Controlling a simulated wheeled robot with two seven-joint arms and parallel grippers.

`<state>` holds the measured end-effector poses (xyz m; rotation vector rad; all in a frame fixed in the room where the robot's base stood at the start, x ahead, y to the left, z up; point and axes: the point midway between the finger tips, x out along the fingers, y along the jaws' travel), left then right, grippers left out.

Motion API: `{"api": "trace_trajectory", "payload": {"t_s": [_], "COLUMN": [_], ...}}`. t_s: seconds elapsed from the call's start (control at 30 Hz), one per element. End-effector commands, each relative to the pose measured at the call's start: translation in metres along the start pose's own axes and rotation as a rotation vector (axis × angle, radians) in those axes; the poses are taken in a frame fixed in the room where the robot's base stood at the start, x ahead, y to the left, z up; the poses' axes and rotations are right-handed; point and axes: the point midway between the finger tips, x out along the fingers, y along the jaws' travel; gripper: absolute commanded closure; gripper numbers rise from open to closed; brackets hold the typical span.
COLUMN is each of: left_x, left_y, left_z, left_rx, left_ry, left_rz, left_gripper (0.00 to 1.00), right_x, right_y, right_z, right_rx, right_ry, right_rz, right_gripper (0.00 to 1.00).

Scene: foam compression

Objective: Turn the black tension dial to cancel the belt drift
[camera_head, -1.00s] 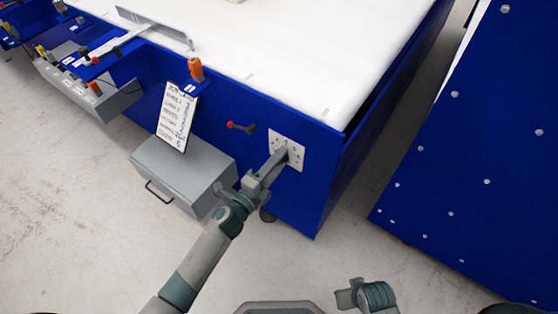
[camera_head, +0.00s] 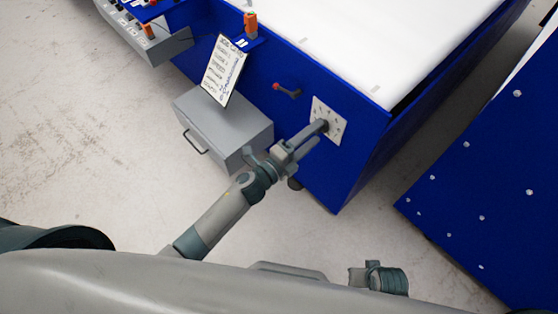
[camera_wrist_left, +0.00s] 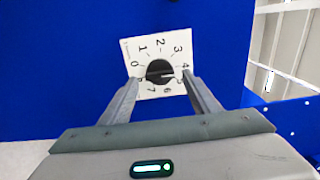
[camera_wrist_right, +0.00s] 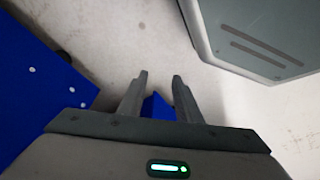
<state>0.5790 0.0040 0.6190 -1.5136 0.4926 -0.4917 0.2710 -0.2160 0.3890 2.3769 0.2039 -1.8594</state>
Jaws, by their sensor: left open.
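The black tension dial (camera_wrist_left: 159,71) sits on a white plate (camera_wrist_left: 128,50) numbered 0 to 7, on a blue machine side. In the left wrist view its pale pointer mark points right, just below the 4. My left gripper (camera_wrist_left: 162,79) is open, with one finger on each side of the dial. I cannot tell whether the fingers touch it. In the head view the plate (camera_head: 338,109) shows, but my left gripper (camera_head: 320,132) mostly hides the dial. My right gripper (camera_wrist_right: 160,77) is open and empty, away from the machine.
The blue machine (camera_head: 300,65) has a white belt top (camera_head: 350,35). A red-tipped lever (camera_head: 288,90), a grey drawer box (camera_head: 240,125), a hanging written sheet (camera_head: 224,70) and an orange switch (camera_head: 250,24) are left of the plate. Another blue body (camera_head: 480,170) stands right.

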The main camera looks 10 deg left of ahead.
Motion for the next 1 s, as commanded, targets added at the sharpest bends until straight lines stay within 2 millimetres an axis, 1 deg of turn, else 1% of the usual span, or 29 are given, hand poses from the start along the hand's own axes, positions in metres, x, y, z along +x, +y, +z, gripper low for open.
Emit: {"api": "trace_trajectory", "payload": {"t_s": [0.03,0.27,0.5,0.6,0.7,0.8,1.0], "left_x": [-0.009,-0.054,-0.102,-0.12,-0.133,-0.141,-0.148], "left_y": [0.001,0.002,0.002,0.002,0.002,0.001,0.0], "left_z": [0.0,0.0,-0.001,0.0,0.0,0.0,0.0], "left_rx": [0.001,-0.001,-0.002,-0.001,-0.001,0.0,0.0], "left_ry": [0.0,0.0,0.0,0.0,0.0,0.0,0.001], "left_rz": [0.002,0.003,0.002,0.003,0.001,0.001,0.001], "left_gripper": [0.44,0.44,0.44,0.44,0.44,0.44,0.44], "right_x": [0.001,-0.001,-0.013,-0.018,-0.023,-0.027,-0.031], "right_y": [0.0,0.0,0.0,0.0,-0.001,-0.001,0.0], "right_z": [0.0,0.001,-0.004,-0.002,-0.001,-0.002,-0.006], "right_rx": [0.0,0.0,0.0,0.001,0.002,0.002,0.002], "right_ry": [-0.001,-0.007,0.001,-0.004,-0.006,-0.007,0.001], "right_rz": [0.0,0.001,0.002,0.002,0.002,0.002,0.003], "right_gripper": [0.69,0.69,0.69,0.69,0.69,0.69,0.69]}}
